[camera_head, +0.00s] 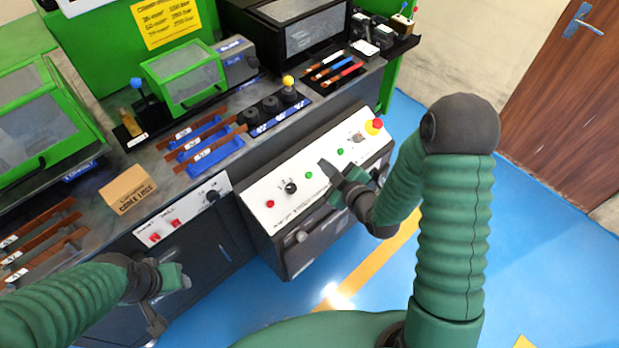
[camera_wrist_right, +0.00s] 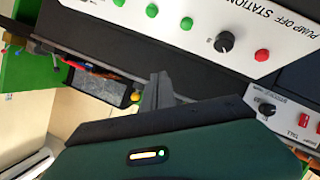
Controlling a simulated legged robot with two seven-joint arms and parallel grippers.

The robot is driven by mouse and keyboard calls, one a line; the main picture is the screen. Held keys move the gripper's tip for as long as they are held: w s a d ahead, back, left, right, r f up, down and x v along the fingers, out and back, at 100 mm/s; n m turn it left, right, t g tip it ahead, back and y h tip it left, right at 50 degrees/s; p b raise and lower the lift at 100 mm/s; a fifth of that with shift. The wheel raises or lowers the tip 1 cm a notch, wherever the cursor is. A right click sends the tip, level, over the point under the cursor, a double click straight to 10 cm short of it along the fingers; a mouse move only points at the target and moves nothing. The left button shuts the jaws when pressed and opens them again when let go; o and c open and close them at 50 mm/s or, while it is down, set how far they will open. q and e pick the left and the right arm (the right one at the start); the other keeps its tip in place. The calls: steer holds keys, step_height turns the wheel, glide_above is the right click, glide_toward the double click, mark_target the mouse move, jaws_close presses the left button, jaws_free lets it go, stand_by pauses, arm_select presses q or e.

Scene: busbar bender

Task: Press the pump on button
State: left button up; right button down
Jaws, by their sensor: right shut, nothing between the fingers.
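The white control panel (camera_head: 262,218) on the dark cabinet carries a red button (camera_head: 270,203), a black knob (camera_head: 291,187) and green buttons (camera_head: 308,175) (camera_head: 340,152). I cannot read which one is pump on. My right gripper (camera_head: 325,166) is shut and empty, over the panel among the green buttons; contact cannot be told. In the right wrist view the fingertips (camera_wrist_right: 158,88) show below the panel's row of green buttons (camera_wrist_right: 187,24), knob (camera_wrist_right: 224,42) and red button (camera_wrist_right: 261,55). My left gripper (camera_head: 180,278) is low at the left, its opening unclear.
A red emergency stop (camera_head: 377,124) on yellow sits at the panel's right end. Blue floor (camera_head: 540,240) is clear at right.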

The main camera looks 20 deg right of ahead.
mark_target(309, 175)
steer(key=w+f+b, duration=0.1)
steer(key=f+b, duration=0.1)
steer(key=w+a+f+b, duration=0.1)
steer(key=f, duration=0.1)
steer(key=w+f+b, duration=0.1)
steer(key=f+b, duration=0.1)
steer(key=f, duration=0.1)
steer(key=shift+a+b, duration=0.15)
steer(key=shift+b, duration=0.2)
steer(key=shift+w+a+f+b, duration=0.15)
steer(key=shift+w+f+b, duration=0.2)
steer(key=shift+f+b, duration=0.1)
stand_by(1.5)
steer(key=shift+w+f+b, duration=0.1)
steer(key=shift+f+b, duration=0.15)
steer(key=shift+b, duration=0.05)
steer(key=shift+w+a+f+b, duration=0.15)
steer(key=shift+w+f+b, duration=0.05)
steer(key=shift+f+b, duration=0.3)
stand_by(0.6)
steer(key=shift+s+r+p, duration=0.2)
steer(key=shift+r+p, duration=0.2)
steer(key=shift+r, duration=0.05)
steer(key=shift+s+r+p, duration=0.2)
steer(key=shift+r+p, duration=0.15)
steer(key=shift+r, duration=0.1)
